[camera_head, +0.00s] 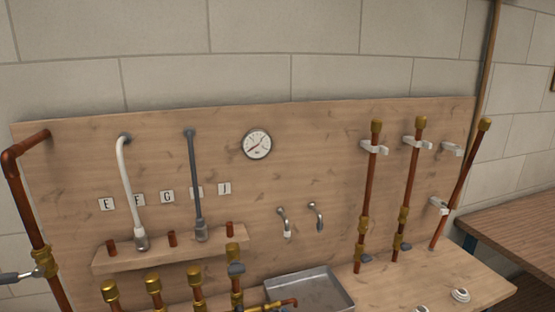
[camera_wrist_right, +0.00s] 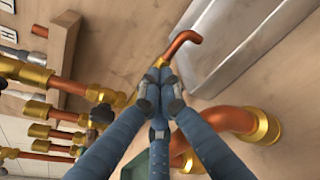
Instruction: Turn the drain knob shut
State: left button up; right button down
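A drain pipe with a copper spout (camera_head: 290,302) shows at the bottom edge of the head view, its tip over a metal tray (camera_head: 327,279). In the right wrist view the bent copper spout (camera_wrist_right: 184,42) extends beyond the fingertips of my right gripper (camera_wrist_right: 160,88). Its blue fingers are drawn together, tips close against the brass part of the drain pipe. I cannot make out the drain knob; the fingers cover that spot, and whether they grip it is hidden. The tray (camera_wrist_right: 242,45) also shows in the wrist view. My left gripper is in neither view.
Several brass-capped pipes (camera_head: 153,285) stand left of the tray, close to the right gripper. A thick curved copper pipe (camera_wrist_right: 228,118) lies right of it in the wrist view. A pressure gauge (camera_head: 257,144) is on the wooden board. A wooden table (camera_head: 510,225) stands at right.

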dwell(0.4)
jog(key=shift+f+p+v, duration=0.2)
jog(key=shift+p+v, duration=0.2)
jog(key=shift+v, duration=1.1)
jog(key=shift+f+p+v, duration=0.15)
jog(key=shift+p+v, duration=0.25)
jog(key=shift+v, duration=1.15)
jog(key=shift+s, duration=0.1)
